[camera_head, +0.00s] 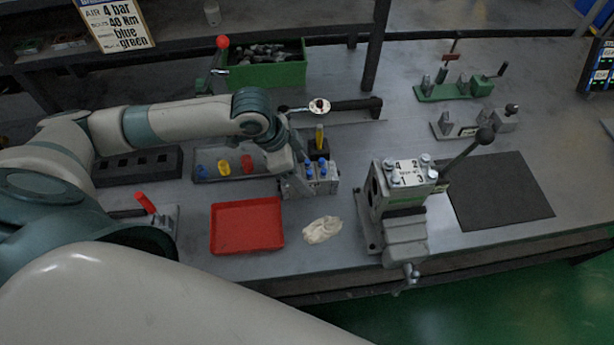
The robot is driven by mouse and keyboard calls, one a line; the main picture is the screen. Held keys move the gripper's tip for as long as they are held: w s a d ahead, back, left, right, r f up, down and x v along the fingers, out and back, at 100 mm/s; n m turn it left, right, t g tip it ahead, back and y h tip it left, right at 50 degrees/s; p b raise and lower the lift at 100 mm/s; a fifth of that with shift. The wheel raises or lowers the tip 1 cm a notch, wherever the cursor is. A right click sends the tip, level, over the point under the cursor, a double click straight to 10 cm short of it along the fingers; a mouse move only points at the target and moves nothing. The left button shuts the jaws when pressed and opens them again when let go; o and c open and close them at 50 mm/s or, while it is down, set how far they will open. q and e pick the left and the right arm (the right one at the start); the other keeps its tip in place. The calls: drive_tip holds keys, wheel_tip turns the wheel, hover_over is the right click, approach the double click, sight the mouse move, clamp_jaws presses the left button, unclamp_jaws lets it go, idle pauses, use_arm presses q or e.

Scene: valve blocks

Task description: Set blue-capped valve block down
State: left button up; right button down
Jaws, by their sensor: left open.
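The blue-capped valve block (322,186) is a small grey metal block with several blue caps on top. It stands upright on the grey workbench (375,140), right of the red tray's upper corner. My left gripper (292,180) is open at the block's left end. It is very close to the block, and I cannot tell whether they touch. The gripper and wrist hide part of that end. My right gripper is not in view.
A red tray (246,226) and a crumpled cloth (322,230) lie in front. A vise (403,222) holding a numbered block (408,173) stands to the right, beside a dark mat (500,192). Behind are a tray of coloured caps (205,178) and a green bin (262,75).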

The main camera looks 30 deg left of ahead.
use_arm(q)
drive_tip(key=b+v, duration=0.1)
drive_tip(key=v, duration=0.7)
drive_tip(key=shift+s+a+r, duration=0.1)
drive_tip(key=shift+a+r, duration=0.05)
drive_tip(key=shift+r, duration=0.15)
drive_tip(key=shift+o, duration=0.5)
